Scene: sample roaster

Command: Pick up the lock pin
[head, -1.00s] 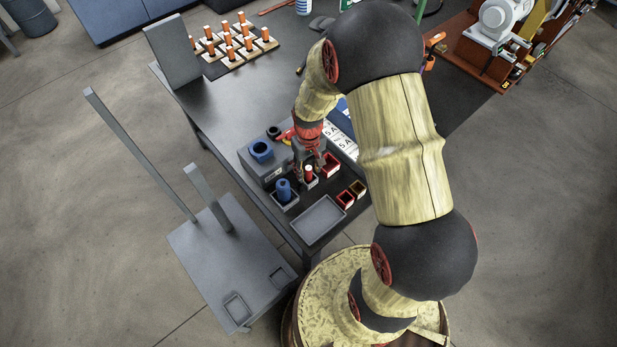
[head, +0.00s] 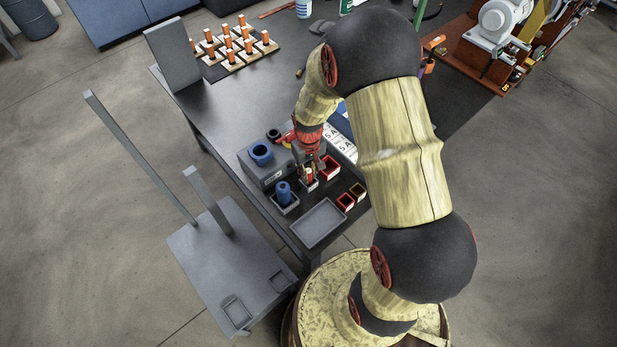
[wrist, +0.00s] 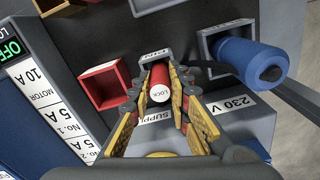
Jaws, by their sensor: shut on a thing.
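The lock pin (wrist: 160,88) is a red cylinder with a white end marked LOCK. In the wrist view it stands between the two fingers of my gripper (wrist: 161,100), which is shut on it. The pin's far end is at a small grey holder (wrist: 152,56) labelled PIN; I cannot tell whether it is still seated there. In the head view my gripper (head: 310,172) is at this holder near the table's front edge, and the fingers hide most of the pin.
A blue plug (wrist: 250,62) sits in a grey socket beside the 230 V label, close to my gripper. A red square bin (wrist: 104,86) is on the other side. An empty grey tray (head: 318,222) lies in front. Orange-topped pegs (head: 236,44) stand farther back.

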